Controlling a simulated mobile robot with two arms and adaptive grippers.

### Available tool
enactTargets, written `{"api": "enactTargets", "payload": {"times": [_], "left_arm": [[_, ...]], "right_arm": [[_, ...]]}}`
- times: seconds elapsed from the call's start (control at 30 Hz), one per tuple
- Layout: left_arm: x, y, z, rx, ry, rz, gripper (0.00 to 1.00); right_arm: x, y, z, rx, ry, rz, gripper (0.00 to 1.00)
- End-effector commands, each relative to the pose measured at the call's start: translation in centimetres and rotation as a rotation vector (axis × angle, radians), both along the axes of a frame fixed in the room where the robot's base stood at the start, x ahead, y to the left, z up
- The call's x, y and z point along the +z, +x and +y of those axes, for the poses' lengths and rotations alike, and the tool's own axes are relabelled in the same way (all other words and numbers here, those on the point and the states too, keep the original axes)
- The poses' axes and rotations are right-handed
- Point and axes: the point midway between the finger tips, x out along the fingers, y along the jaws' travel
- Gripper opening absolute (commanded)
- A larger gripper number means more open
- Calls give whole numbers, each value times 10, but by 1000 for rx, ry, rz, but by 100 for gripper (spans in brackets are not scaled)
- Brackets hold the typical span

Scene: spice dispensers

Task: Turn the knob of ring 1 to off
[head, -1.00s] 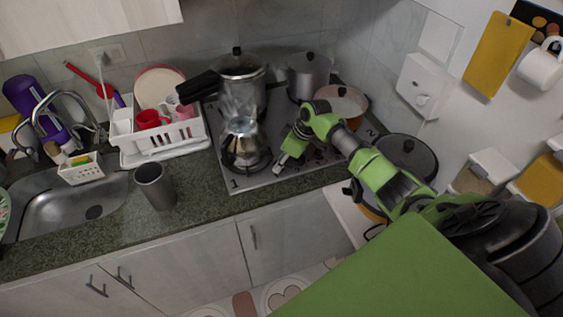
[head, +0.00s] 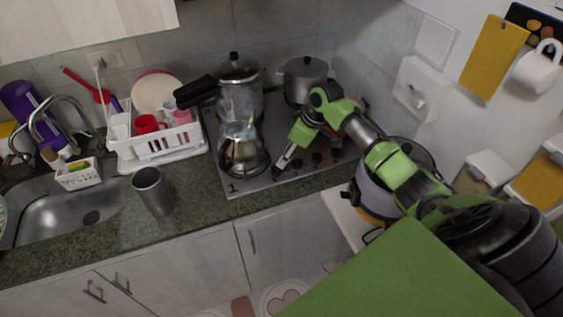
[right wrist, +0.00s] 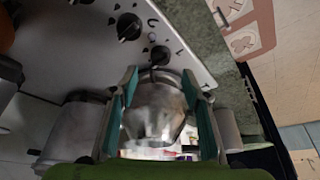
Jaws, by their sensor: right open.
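The stovetop (head: 205,120) has a row of black knobs along its front right part, with a "1" marked at its front left corner. A metal kettle (head: 242,155) stands on the front left ring and also shows in the right wrist view (right wrist: 155,112). My right gripper (head: 280,169) is open, low at the left end of the knob row. In the right wrist view the nearest knob (right wrist: 160,55) lies just beyond and between the open fingertips (right wrist: 160,76). A second knob (right wrist: 129,26) is farther off. I cannot tell whether the fingers touch the knob. My left gripper is out of view.
A tall pot (head: 241,97) and a grey pot (head: 305,78) stand at the back of the stovetop. A metal cup (head: 153,192) and a white dish rack (head: 160,145) are left on the counter. A grey pot lies partly behind my right arm.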

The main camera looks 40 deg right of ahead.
Motion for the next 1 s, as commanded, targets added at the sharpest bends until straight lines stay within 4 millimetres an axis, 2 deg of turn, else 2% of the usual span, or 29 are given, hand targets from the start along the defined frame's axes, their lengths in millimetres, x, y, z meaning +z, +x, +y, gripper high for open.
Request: {"api": "enactTargets", "payload": {"times": [0.13, 0.33, 0.9, 1.0], "left_arm": [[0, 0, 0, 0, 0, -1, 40], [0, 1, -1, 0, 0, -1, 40], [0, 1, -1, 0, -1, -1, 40], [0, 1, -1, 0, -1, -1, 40]], "right_arm": [[25, -9, -6, 1, -2, -1, 43], [42, -14, -9, 1, 0, -1, 43], [43, -15, -9, 0, 1, 0, 43], [34, -21, -1, 7, -5, 11, 43]]}}
